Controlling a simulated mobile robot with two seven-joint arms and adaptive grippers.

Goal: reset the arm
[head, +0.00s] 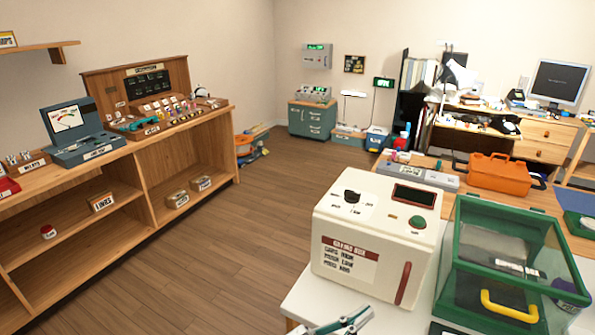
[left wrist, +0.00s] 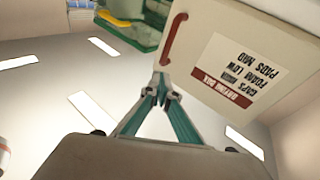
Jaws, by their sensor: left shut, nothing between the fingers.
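My left gripper (head: 343,322) shows at the bottom edge of the head view, just in front of the white drying box. In the left wrist view the same gripper (left wrist: 161,88) has its teal fingers together at the tips, with nothing between them. The white box (head: 330,228) has a black dial, a green button, a dark display, a red handle and a printed label. The box also shows upside down in the left wrist view (left wrist: 190,62). My right gripper is in neither view.
A green-framed clear case (head: 510,215) with a yellow handle stands right of the box. An orange toolbox (head: 498,172) lies on the bench behind. A wooden shelf unit (head: 85,205) with switchboard items stands along the left wall. The wooden floor (head: 215,245) between is clear.

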